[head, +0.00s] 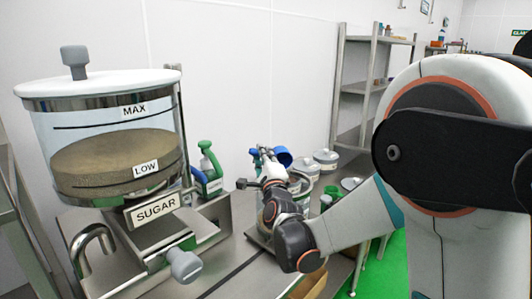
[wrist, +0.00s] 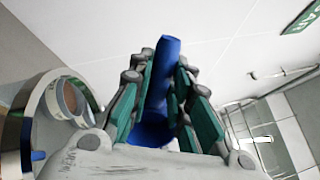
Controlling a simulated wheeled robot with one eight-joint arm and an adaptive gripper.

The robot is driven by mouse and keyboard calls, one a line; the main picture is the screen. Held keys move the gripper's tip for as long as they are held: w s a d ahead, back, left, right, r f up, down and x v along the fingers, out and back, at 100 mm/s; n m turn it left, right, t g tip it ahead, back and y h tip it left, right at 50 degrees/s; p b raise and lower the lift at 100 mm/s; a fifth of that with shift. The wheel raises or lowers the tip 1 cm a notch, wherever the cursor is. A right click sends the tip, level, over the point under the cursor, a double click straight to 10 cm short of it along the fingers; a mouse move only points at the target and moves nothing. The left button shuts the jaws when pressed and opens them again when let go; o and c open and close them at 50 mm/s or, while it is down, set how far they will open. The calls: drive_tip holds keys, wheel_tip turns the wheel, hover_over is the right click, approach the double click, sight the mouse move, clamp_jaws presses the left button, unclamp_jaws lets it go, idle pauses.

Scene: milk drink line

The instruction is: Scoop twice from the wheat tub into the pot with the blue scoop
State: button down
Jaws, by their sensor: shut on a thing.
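My gripper (head: 265,166) is shut on the blue scoop (head: 283,156), raised above the steel counter. In the wrist view the blue scoop (wrist: 165,85) lies between the green finger pads of my gripper (wrist: 160,95). I cannot see whether the scoop holds anything. A shiny round steel vessel (wrist: 37,113) shows at the left of the wrist view, beside the gripper; I cannot tell whether it is the pot or a tub. Grey-lidded tubs (head: 326,157) stand behind the gripper in the head view. No wheat label is readable, and my arm hides part of that area.
A large sugar dispenser (head: 115,150) stands at the left front. A green-handled tool (head: 209,157) stands upright in a holder near the wall. A metal shelf (head: 365,87) rises behind the counter. The wall is close behind the counter.

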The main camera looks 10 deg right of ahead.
sight(256, 150)
drive_tip(key=shift+w+a+r+n+g+y+p, duration=0.25)
drive_tip(key=shift+w+g+y+p, duration=0.2)
drive_tip(key=shift+p, duration=0.65)
drive_tip(key=shift+w+a+r+n+g+y+p, duration=0.1)
drive_tip(key=shift+w+a+n+g+y+p, duration=0.35)
drive_tip(key=shift+p, duration=0.65)
drive_tip(key=g+p, duration=0.1)
drive_tip(key=p, duration=0.1)
drive_tip(key=g+p, duration=0.1)
drive_tip(key=w+p, duration=0.1)
drive_tip(key=p, duration=0.1)
drive_tip(key=shift+a+r+n+g+y+p, duration=0.15)
drive_tip(key=shift+r+n+g+y+p, duration=0.15)
drive_tip(key=shift+n+g+y, duration=0.1)
drive_tip(key=g+p, duration=0.1)
drive_tip(key=p, duration=0.3)
drive_tip(key=s+d+n+g+p, duration=0.1)
drive_tip(key=g+p, duration=0.1)
drive_tip(key=p, duration=0.2)
drive_tip(key=g+p, duration=0.2)
drive_tip(key=p, duration=0.1)
drive_tip(key=shift+s+d+r+n+p, duration=0.2)
drive_tip(key=shift+s+n+p, duration=0.1)
drive_tip(key=shift+s+p, duration=0.1)
drive_tip(key=s+g+p, duration=0.1)
drive_tip(key=d+g+p, duration=0.1)
drive_tip(key=p, duration=0.1)
drive_tip(key=shift+s+d+f+h, duration=0.1)
drive_tip(key=shift+s+f+h, duration=0.05)
drive_tip(key=shift+s+h, duration=0.2)
